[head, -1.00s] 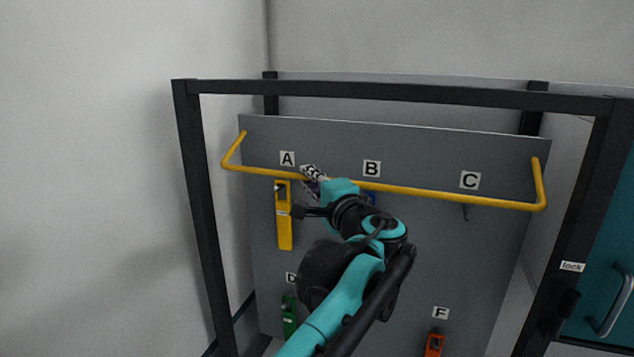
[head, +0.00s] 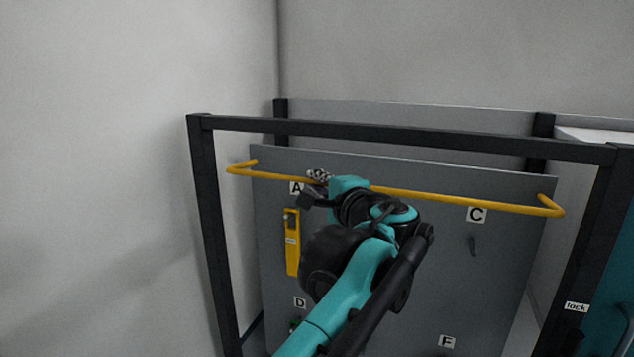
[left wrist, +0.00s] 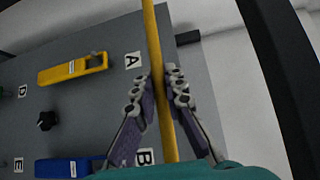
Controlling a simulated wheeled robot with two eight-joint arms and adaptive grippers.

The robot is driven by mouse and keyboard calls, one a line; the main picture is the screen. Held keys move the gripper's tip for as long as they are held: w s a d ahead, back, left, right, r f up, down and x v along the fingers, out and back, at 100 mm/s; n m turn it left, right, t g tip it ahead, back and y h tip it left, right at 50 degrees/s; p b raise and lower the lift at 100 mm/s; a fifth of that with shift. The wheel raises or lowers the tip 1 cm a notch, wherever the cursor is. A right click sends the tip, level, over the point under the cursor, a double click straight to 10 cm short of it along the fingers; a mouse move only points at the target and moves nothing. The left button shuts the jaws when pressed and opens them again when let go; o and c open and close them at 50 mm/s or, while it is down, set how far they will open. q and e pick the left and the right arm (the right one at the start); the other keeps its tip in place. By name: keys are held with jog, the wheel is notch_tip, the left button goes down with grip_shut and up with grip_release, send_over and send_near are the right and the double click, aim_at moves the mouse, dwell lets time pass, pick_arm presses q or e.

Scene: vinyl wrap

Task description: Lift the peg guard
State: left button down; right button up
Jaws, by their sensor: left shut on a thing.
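The peg guard is a yellow bar (head: 440,199) with bent ends that spans the upper part of a grey panel, in front of its letter labels. My left gripper (head: 319,176) reaches it from the front, near label A. In the left wrist view the two fingers (left wrist: 168,85) lie on either side of the yellow bar (left wrist: 154,40), shut on it. My arm hides the middle of the bar and label B in the head view. My right gripper is not in view.
A yellow tool (head: 292,242) hangs below A; a blue one (left wrist: 70,168) shows in the left wrist view. An empty peg (head: 472,246) sits below C. A black frame (head: 400,133) surrounds the panel, with a white wall at left and a teal door at right.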

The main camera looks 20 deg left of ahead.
pick_arm(q)
jog(key=shift+r, duration=0.2)
jog(key=c, duration=1.6)
grip_release()
jog(key=shift+s, duration=0.1)
jog(key=v, duration=1.2)
